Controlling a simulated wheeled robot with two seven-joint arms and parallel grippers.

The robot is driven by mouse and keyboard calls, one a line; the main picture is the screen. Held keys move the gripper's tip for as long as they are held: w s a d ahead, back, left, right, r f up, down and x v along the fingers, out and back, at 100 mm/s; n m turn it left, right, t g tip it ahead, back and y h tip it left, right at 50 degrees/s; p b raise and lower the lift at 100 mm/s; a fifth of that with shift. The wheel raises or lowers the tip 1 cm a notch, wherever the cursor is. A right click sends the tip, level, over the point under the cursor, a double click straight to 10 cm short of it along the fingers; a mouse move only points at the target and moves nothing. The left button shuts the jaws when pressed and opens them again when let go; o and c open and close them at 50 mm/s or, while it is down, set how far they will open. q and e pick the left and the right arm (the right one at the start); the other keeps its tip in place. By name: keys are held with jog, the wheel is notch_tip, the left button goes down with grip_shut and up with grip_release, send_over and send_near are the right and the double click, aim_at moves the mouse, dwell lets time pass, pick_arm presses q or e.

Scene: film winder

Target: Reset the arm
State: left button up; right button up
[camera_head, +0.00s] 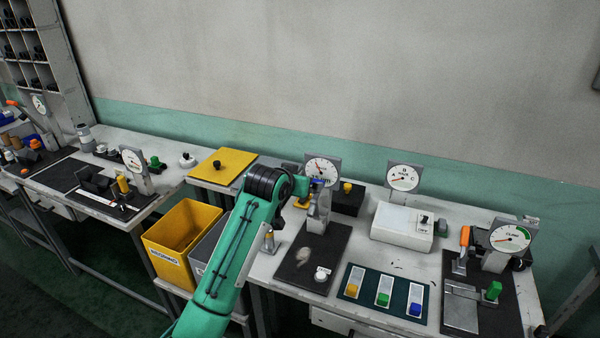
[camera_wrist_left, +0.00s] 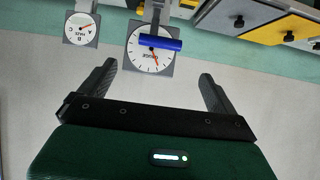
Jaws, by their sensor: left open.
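My left arm (camera_head: 228,252) reaches up from the bottom of the head view, with its black wrist joint (camera_head: 266,182) over the work table. In the left wrist view the two dark fingers of my left gripper (camera_wrist_left: 157,83) are spread wide with nothing between them. That view is upside down, and beyond the fingers it shows a round dial (camera_wrist_left: 151,48) with a blue bar (camera_wrist_left: 160,44) across its front. The same dial (camera_head: 321,170) stands behind my wrist in the head view. The left fingers are not clearly visible in the head view. My right gripper is in neither view.
A dark mat with three coloured blocks (camera_head: 384,292) lies at the front. A yellow bin (camera_head: 181,242) and yellow panel (camera_head: 224,166) are left of my arm. Air above the table is clear.

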pick_arm(q)
jog(key=s+a+f+g+y, duration=0.1)
jog(key=s+a+f, duration=0.2)
jog(key=s+f, duration=0.35)
jog(key=s+a+f+n+g, duration=0.1)
jog(key=s+a+f, duration=0.2)
jog(key=s+f, duration=0.35)
jog(key=s+a+f+g+y, duration=0.1)
jog(key=s+a+f, duration=0.2)
jog(key=s+f, duration=0.35)
jog(key=s+a+f+g, duration=0.1)
jog(key=s+a+g, duration=0.15)
jog(key=s, duration=0.75)
jog(key=s+a+f+g+y, duration=0.1)
jog(key=s+a, duration=0.2)
jog(key=s, duration=0.7)
jog(key=s+a+f+g, duration=0.1)
jog(key=s+a+f, duration=0.15)
jog(key=s, duration=0.75)
notch_tip(320, 180, down, 28)
jog(key=g, duration=0.1)
jog(key=s+a+f+g, duration=0.1)
jog(key=s+f, duration=0.8)
jog(key=f, duration=0.2)
jog(key=s+a+f, duration=0.2)
jog(key=s+f, duration=0.8)
jog(key=shift+a+f+g+y, duration=0.25)
jog(key=shift+f+g+y, duration=0.05)
jog(key=shift+f+g, duration=0.1)
